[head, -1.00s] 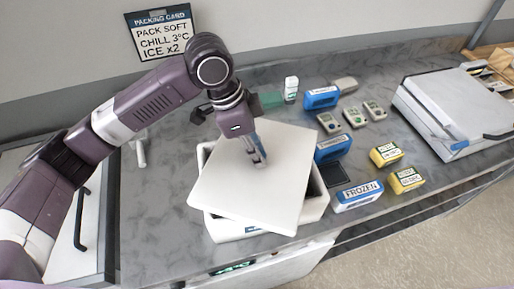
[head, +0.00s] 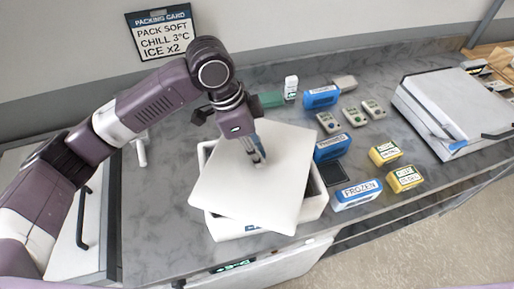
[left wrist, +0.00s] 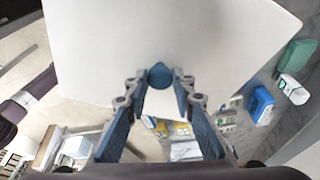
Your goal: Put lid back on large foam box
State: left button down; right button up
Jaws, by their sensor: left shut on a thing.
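The large foam box (head: 312,205) is white and stands on the grey counter in the head view. My left gripper (head: 259,160) is above the middle of the lid, shut on the lid's knob. In the left wrist view the blue round knob (left wrist: 160,75) sits between the fingertips, with the lid (left wrist: 100,40) filling the top. Whether the lid touches the rim is hard to tell. My right gripper is not in view.
Blue ice packs, one marked FROZEN (head: 357,194), and yellow boxes (head: 405,178) lie right of the foam box. Several small grey devices (head: 352,116) stand behind them. A silver case (head: 455,110) is at the far right. The counter left of the box is mostly clear.

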pick_arm(q)
jog(key=shift+p, duration=0.55)
dwell(0.7)
jog(key=c, duration=1.5)
grip_release()
jog(key=shift+c, duration=0.2)
jog(key=shift+o, duration=0.5)
jog(key=o, duration=0.4)
jog(key=shift+c, duration=0.2)
